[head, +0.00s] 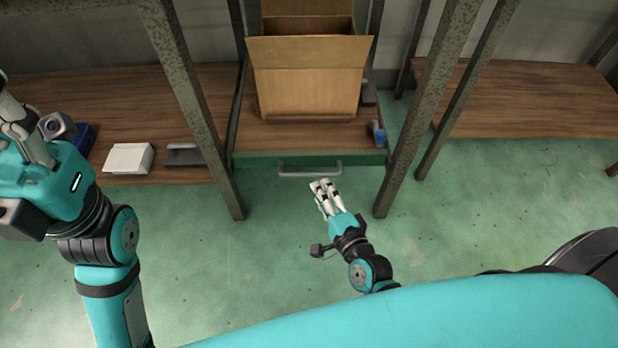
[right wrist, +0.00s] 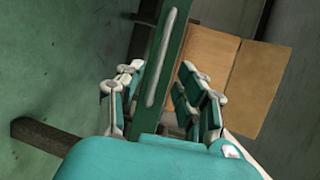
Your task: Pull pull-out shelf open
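The pull-out shelf (head: 250,138) stands between two metal posts in the head view, with a green front edge and a light metal bar handle (head: 310,170). The handle also shows in the right wrist view (right wrist: 160,62), running between the finger lines. My right gripper (head: 322,186) is just in front of the handle, near its right half, with fingers pointing at it. In the right wrist view its fingers (right wrist: 158,88) are spread apart with nothing between them at the tips that I can see held. My left gripper (head: 22,130) is at the far left, partly cut off.
An open cardboard box (head: 308,80) stands on the shelf, with a small blue item (head: 377,132) to its right. Metal posts (head: 190,90) flank the shelf. A white box (head: 129,158) and a dark tray (head: 184,154) lie on the left wooden shelf. Green floor in front is clear.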

